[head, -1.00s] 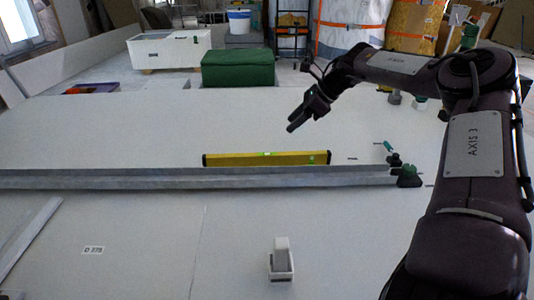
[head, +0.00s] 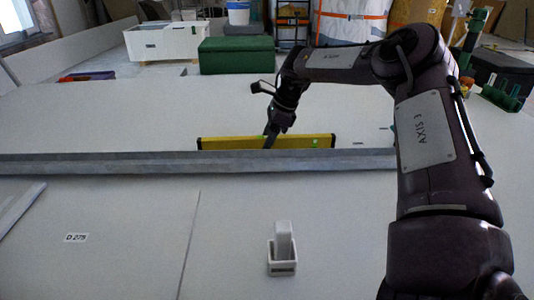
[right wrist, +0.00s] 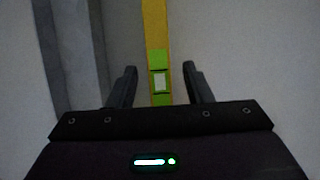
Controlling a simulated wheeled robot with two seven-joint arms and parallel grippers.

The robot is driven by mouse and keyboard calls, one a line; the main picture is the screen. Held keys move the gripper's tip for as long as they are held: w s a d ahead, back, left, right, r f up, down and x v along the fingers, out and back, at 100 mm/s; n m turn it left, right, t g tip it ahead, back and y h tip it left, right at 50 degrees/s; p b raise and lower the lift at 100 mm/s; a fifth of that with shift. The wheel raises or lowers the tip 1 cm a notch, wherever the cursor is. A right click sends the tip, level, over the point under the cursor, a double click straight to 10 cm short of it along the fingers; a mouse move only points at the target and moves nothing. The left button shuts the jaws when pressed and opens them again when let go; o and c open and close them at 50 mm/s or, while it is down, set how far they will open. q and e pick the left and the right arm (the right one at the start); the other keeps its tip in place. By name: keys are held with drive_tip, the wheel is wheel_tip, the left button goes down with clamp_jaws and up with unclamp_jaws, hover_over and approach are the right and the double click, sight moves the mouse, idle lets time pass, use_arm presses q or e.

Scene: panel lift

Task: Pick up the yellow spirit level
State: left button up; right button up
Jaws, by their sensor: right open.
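The yellow spirit level (head: 228,143) lies on the pale panel just behind a long grey metal rail, which hides its lower front. In the right wrist view the level (right wrist: 155,30) runs up the picture, its green-framed vial between the fingers. My right gripper (head: 270,138) points down at the middle of the level in the head view. In the right wrist view the right gripper (right wrist: 160,72) is open, one finger on each side of the level, with gaps and no visible contact. My left gripper is not in view.
The grey rail (head: 100,163) crosses the panel close in front of the level. A small white holder (head: 283,258) stands nearer to me. A green box (head: 237,55) and a white crate (head: 167,42) stand behind. The panel left of the level is clear.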

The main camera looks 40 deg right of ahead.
drive_tip(key=shift+f, duration=0.3)
drive_tip(key=shift+r, duration=0.1)
drive_tip(key=shift+c, duration=0.2)
clamp_jaws()
drive_tip(key=shift+w, duration=0.1)
drive_tip(key=shift+r, duration=0.15)
